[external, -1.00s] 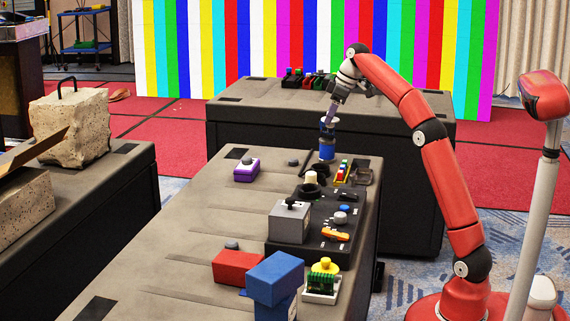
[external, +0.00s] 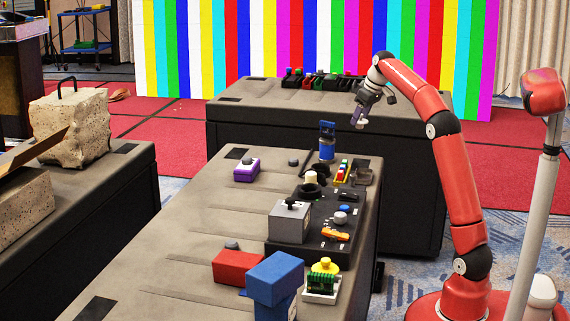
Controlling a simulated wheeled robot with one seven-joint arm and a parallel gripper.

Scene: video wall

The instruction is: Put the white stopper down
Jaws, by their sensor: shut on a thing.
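My gripper (external: 360,119) is in the air to the right of the blue bottle (external: 327,145), above the gap between the near table and the back table. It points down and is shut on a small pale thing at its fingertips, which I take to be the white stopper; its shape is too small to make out. The blue bottle stands upright at the far end of the near table, apart from my gripper.
A cream piece (external: 311,177) and a black ring (external: 310,191) stand near a black tray (external: 325,247). A grey box (external: 289,222), purple box (external: 246,170), red box (external: 238,267) and blue box (external: 275,278) stand around. The near table's left middle is clear.

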